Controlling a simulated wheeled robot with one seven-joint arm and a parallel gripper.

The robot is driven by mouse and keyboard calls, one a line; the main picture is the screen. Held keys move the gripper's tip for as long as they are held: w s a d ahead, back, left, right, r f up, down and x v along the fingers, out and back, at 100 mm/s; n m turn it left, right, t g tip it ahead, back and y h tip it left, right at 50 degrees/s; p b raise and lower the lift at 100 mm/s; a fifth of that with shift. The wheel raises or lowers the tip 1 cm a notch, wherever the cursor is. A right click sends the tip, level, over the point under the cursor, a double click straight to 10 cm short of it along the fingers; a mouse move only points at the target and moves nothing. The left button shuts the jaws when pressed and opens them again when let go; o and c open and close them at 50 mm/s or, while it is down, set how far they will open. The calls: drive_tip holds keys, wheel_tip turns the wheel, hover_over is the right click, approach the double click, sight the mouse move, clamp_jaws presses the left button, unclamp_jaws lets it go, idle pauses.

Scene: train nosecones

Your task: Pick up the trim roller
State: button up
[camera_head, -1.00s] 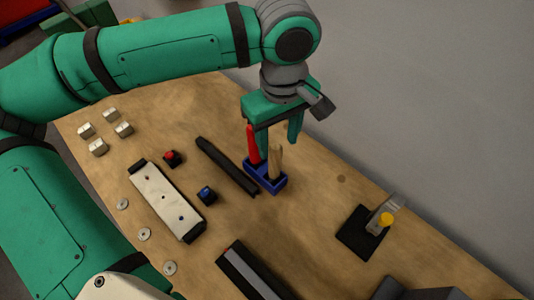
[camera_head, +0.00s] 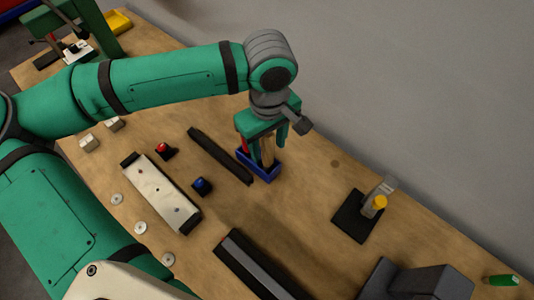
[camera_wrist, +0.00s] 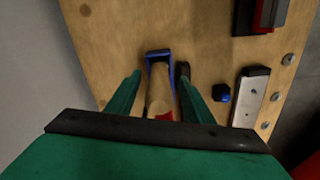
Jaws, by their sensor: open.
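A blue holder (camera_head: 270,178) on the wooden bench carries a wooden-handled tool (camera_head: 267,150) and a red-handled tool (camera_head: 244,145). I cannot tell for sure which of them is the trim roller. My gripper (camera_head: 263,147) is open and points down just above the holder. In the wrist view, the wooden handle (camera_wrist: 160,92) stands between my two spread fingers (camera_wrist: 160,77), with space on both sides. The red handle (camera_wrist: 165,117) shows lower down, mostly hidden behind my gripper's body. The holder's blue rim (camera_wrist: 157,53) is visible beyond the fingertips.
A black bar (camera_head: 219,155) lies left of the holder. Beyond it are a pale plate (camera_head: 160,192), red (camera_head: 163,149) and blue (camera_head: 202,185) button blocks and several washers. Bench between is clear.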

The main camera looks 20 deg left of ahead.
drive_tip(key=shift+f, duration=1.35)
drive_tip(key=shift+c, duration=0.5)
clamp_jaws()
drive_tip(key=c, duration=1.1)
unclamp_jaws()
drive_tip(key=shift+r, duration=0.1)
